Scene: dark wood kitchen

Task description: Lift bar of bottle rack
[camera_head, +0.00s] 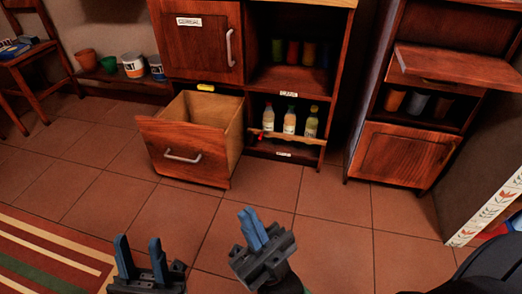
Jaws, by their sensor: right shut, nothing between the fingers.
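The bottle rack's wooden bar (290,137) runs across the front of a low compartment in the middle cabinet. Three bottles stand behind it: a pale one (268,116), an orange one (289,120) and a yellowish one (311,122). A small red thing (260,136) shows at the bar's left end. My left gripper (139,252) is open and empty at the bottom left, its blue fingers apart. My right gripper (252,226) is shut and empty at the bottom centre. Both are well in front of the rack, touching nothing.
An open wooden drawer (180,150) juts out left of the rack, above the floor. A cabinet with a raised panel (455,66) stands on the right. A striped rug (50,255) lies at lower left. The tiled floor (330,205) before the rack is clear.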

